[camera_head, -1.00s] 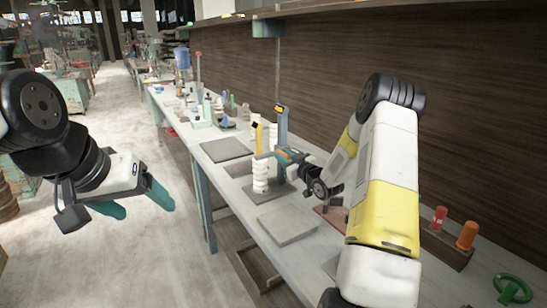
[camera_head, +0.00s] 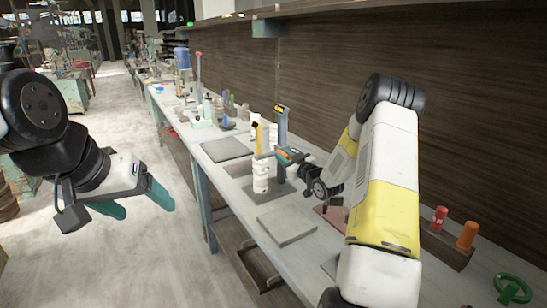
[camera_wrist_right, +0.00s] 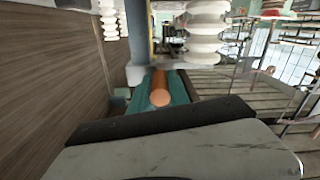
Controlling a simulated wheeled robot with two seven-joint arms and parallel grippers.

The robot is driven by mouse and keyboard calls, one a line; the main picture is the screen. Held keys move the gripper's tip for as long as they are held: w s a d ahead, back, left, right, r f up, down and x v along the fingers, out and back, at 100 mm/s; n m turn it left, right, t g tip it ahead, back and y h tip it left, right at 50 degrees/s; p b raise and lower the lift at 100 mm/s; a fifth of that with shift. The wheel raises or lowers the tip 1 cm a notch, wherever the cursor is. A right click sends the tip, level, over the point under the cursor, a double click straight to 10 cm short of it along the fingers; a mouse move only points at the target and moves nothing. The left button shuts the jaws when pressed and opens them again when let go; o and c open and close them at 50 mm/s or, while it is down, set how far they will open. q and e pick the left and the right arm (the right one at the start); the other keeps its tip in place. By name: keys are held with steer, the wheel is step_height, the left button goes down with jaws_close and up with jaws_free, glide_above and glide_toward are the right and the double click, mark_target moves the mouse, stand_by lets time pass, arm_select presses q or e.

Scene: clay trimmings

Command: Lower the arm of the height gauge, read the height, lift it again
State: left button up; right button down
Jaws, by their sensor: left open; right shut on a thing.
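The height gauge's blue-grey column (camera_head: 281,128) stands upright on the bench, with a dark box and a yellow mark at its top. A white ribbed stack (camera_head: 261,178) stands just left of the column; it also shows in the right wrist view (camera_wrist_right: 205,32). My right gripper (camera_head: 286,156) is beside the column, at about the height of the stack's top. Its teal fingers are shut on an orange cylindrical grip (camera_wrist_right: 159,91). The gap between the gauge's arm and the stack is too small to judge. My left gripper (camera_head: 148,202) is open and empty, off the bench.
A yellow upright piece (camera_head: 257,135) is close behind the stack. Flat grey slabs lie in front (camera_head: 287,225) and farther back (camera_head: 227,149). Red (camera_head: 439,217) and orange (camera_head: 467,236) cylinders and a green handwheel (camera_head: 512,288) are at right. A wooden wall lines the bench's back.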

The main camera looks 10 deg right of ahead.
stand_by(0.3)
step_height(320, 180, up, 10)
steer(key=shift+r, duration=0.1)
stand_by(0.3)
steer(key=c, duration=1.3)
jaws_free()
steer(key=shift+o, duration=0.2)
steer(key=shift+s+d, duration=0.1)
steer(key=shift+s, duration=0.05)
steer(key=v, duration=0.7)
steer(key=shift+s, duration=0.2)
